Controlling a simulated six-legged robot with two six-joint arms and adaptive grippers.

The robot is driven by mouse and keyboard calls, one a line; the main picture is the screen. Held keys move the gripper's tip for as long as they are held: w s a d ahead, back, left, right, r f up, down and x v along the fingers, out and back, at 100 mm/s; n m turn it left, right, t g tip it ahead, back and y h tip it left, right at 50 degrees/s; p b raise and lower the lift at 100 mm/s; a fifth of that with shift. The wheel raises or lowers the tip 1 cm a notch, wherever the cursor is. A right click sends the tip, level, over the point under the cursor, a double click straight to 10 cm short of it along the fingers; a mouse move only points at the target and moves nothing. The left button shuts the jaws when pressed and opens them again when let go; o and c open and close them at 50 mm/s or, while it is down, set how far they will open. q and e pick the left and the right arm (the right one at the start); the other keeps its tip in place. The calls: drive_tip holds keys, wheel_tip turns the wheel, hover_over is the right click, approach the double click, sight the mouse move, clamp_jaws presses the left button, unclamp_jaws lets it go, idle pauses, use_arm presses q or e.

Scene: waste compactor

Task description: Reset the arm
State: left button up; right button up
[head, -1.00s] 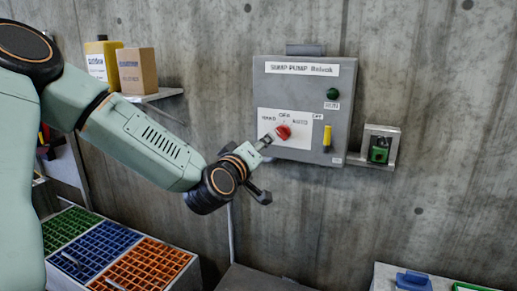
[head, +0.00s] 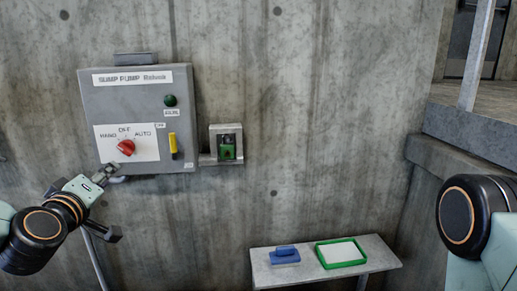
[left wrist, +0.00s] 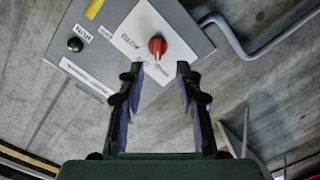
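A grey control panel (head: 105,105) labelled as a sump pump hangs on the concrete wall at the left of the head view. Its red rotary knob (head: 126,147) sits on a white plate marked HAND, OFF and AUTO. I cannot tell surely which mark it points to. My left gripper (head: 111,204) is just below and left of the knob, open and empty. In the left wrist view the fingers of this gripper (left wrist: 160,72) are spread apart, and the red knob (left wrist: 158,46) shows beyond the tips, apparently untouched. My right gripper is out of view; only part of my right arm shows.
A green lamp (head: 170,100) and a yellow handle (head: 173,144) are on the panel. A small wall box (head: 227,145) with a green device is beside it. A low grey shelf (head: 385,262) holds a blue item (head: 285,254) and a green-rimmed tray (head: 341,263). The wall between is clear.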

use_arm(q)
drive_tip(key=s+d+f+m+g+h+b, duration=0.1)
drive_tip(key=s+d+f+m+g, duration=0.2)
drive_tip(key=f, duration=0.5)
drive_tip(key=s+d+f+m+g+h+b, duration=0.1)
drive_tip(key=s+d+f+g+h, duration=0.2)
drive_tip(key=f, duration=0.6)
drive_tip(key=s+d+f+m+g+b, duration=0.1)
drive_tip(key=s+d+f+m+g, duration=0.15)
drive_tip(key=d+f, duration=0.4)
drive_tip(key=s+d+f+m+g+b, duration=0.1)
drive_tip(key=s+f+g, duration=0.3)
drive_tip(key=s+f, duration=0.7)
drive_tip(key=s+d+f+m+g+b, duration=0.1)
drive_tip(key=s+f+m+g+b, duration=0.2)
drive_tip(key=s+f, duration=0.9)
drive_tip(key=s+g, duration=0.1)
drive_tip(key=s, duration=0.4)
drive_tip(key=shift+d+f+y, duration=0.3)
drive_tip(key=shift+y, duration=0.1)
drive_tip(key=shift+w+m, duration=0.1)
drive_tip(key=shift+m, duration=0.15)
